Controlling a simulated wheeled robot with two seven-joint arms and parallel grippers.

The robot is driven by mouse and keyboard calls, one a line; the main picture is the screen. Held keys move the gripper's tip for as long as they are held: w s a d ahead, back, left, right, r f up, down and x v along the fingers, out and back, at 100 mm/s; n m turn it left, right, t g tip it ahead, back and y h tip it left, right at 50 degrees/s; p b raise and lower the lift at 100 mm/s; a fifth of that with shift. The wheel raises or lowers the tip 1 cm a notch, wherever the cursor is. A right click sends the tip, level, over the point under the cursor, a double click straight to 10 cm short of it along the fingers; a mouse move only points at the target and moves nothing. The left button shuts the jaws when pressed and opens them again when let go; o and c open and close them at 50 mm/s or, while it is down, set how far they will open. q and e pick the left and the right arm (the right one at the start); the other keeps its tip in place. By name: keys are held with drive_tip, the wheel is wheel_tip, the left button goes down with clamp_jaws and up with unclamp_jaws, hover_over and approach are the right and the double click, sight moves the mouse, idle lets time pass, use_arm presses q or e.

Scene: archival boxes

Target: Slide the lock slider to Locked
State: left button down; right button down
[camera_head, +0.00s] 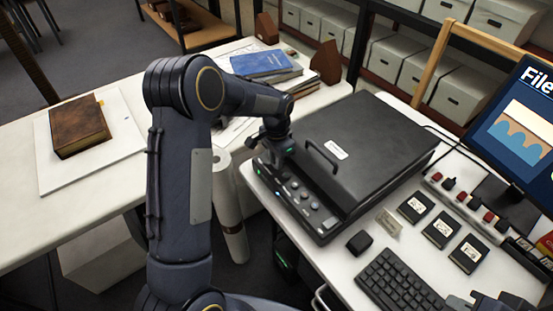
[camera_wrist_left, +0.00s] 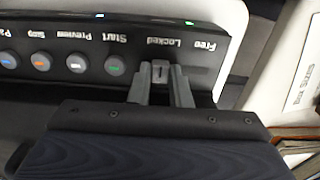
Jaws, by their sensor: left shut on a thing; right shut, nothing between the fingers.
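The black flatbed scanner (camera_head: 365,150) lies on the white table with its lid closed. Its front panel (camera_wrist_left: 60,48) fills the upper left of the left wrist view, with labels upside down. The small lock slider (camera_wrist_left: 160,70) is at the "Locked" label, left of "Free" in that view. My left gripper (camera_wrist_left: 162,82) is shut on the slider, one finger on each side. In the head view my left gripper (camera_head: 277,148) is at the scanner's left front corner, hiding the slider. A part of my right gripper (camera_head: 492,301) shows at the lower right edge, shut and empty.
Buttons (camera_head: 308,201) line the panel beside my left gripper. A keyboard (camera_head: 405,283), a small black block (camera_head: 359,242), several black cards (camera_head: 441,229) and a power strip (camera_head: 465,203) lie right of the scanner. A monitor (camera_head: 515,130) stands behind. A paper roll (camera_head: 230,215) stands left.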

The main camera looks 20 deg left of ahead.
use_arm(q)
drive_tip(key=shift+d, duration=0.1)
drive_tip(key=c, duration=1.4)
unclamp_jaws()
drive_tip(key=shift+s+d, duration=0.1)
drive_tip(key=shift+d, duration=0.1)
drive_tip(key=shift+c, duration=0.2)
drive_tip(key=shift+o, duration=0.6)
drive_tip(key=shift+a, duration=0.1)
wheel_tip(320, 180, up, 8)
drive_tip(key=shift+f, duration=0.1)
